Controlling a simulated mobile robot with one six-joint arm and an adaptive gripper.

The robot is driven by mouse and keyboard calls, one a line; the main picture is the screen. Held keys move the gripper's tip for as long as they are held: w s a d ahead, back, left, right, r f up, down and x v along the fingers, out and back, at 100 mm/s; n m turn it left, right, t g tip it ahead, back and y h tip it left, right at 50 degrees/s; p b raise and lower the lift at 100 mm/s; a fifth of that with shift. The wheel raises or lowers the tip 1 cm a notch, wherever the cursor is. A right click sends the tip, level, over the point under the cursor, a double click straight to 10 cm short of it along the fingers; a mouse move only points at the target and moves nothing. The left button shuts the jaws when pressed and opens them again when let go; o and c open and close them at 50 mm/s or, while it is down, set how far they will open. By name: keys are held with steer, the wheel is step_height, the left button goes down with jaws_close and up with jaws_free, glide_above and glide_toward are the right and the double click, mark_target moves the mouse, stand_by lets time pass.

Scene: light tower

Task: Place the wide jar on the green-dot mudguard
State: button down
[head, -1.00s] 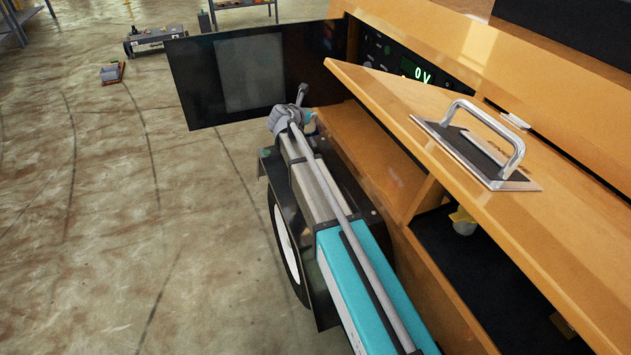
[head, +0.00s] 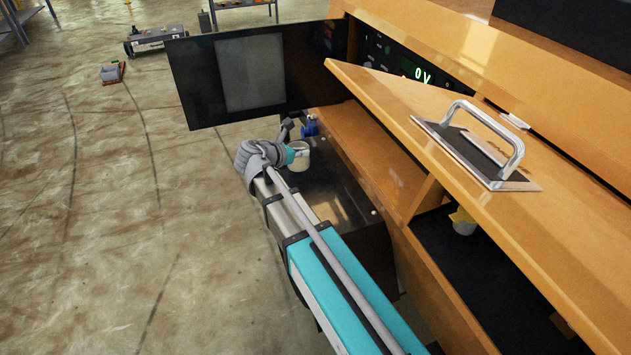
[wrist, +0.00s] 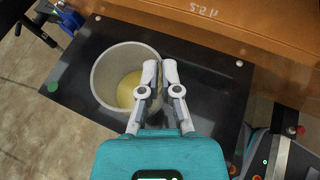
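The wide jar (head: 299,158) is pale, open-topped, with a yellowish inside bottom. In the wrist view the jar (wrist: 104,80) is left of centre, over the black mudguard (wrist: 218,85). The green dot (wrist: 52,88) shows on the mudguard near its left edge, just beyond the jar. My gripper (wrist: 160,74) has its fingers close together at the jar's right wall, one inside the rim and one outside, so it looks shut on the wall. I cannot tell whether the jar's base touches the mudguard (head: 340,200). The arm hides part of the mudguard in the head view.
A blue fitting (head: 309,127) and a dark lever stand at the mudguard's far end. The orange cabinet wall (wrist: 260,30) runs along one side. A dark open door (head: 250,75) stands beyond. A sloping lid with a handle (head: 485,130) is at right. Open floor lies left.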

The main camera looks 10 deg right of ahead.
mark_target(302, 161)
steer(key=shift+m+g+h, duration=0.3)
steer(key=shift+m+g, duration=0.1)
steer(key=shift+s+a+r, duration=0.1)
steer(key=shift+s+a, duration=0.05)
steer(key=shift+s, duration=0.95)
steer(key=shift+s+a, duration=0.15)
steer(key=shift+s, duration=0.95)
steer(key=shift+w, duration=0.15)
steer(key=w+d+f+b, duration=0.5)
steer(key=w+f+b, duration=0.4)
steer(key=w, duration=0.3)
steer(key=shift+d, duration=0.1)
steer(key=shift+f, duration=0.1)
steer(key=shift+w+d+f+b, duration=0.1)
steer(key=shift+w+f+b, duration=0.05)
steer(key=shift+f+b, duration=0.85)
steer(key=shift+w+d+f+b, duration=0.1)
steer(key=shift+w+f+b, duration=0.05)
steer(key=shift+f+b, duration=0.85)
